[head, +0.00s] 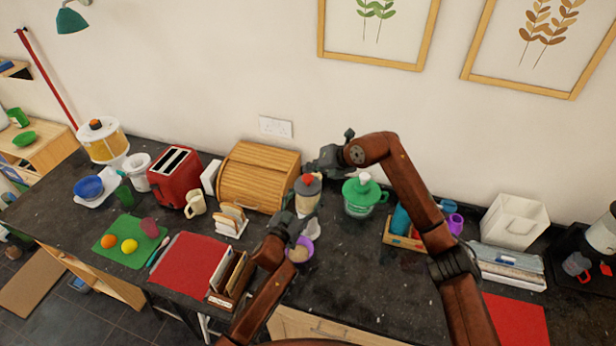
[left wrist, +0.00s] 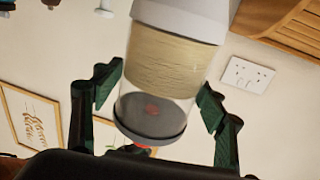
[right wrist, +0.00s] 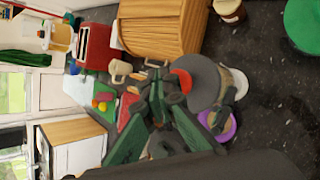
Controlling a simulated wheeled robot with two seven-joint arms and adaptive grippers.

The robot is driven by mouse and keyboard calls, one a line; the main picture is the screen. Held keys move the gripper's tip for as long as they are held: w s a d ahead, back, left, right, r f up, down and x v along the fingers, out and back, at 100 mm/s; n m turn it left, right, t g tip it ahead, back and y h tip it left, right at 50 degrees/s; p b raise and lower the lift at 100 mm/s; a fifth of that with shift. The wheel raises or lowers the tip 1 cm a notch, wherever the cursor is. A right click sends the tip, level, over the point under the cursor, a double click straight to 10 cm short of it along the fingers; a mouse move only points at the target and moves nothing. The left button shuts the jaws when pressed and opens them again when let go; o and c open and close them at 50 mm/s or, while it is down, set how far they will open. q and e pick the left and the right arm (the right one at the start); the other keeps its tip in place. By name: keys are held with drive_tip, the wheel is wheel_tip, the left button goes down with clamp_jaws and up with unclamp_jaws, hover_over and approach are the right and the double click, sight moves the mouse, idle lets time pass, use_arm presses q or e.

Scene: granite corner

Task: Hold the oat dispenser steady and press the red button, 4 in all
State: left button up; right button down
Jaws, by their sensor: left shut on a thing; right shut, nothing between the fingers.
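A purple bowl (head: 299,250) sits in front of the dispenser.
The bread bin (head: 258,178) is close behind and left. A file rack (head: 230,280) and red mat (head: 190,262) lie left of my left arm. Open counter lies front right.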

sight(308, 177)
drive_tip(key=shift+f, duration=0.1)
drive_tip(key=shift+f, duration=0.3)
drive_tip(key=shift+f, duration=1.25)
idle(1.3)
drive_tip(key=shift+r, duration=1.6)
drive_tip(key=shift+r, duration=2.55)
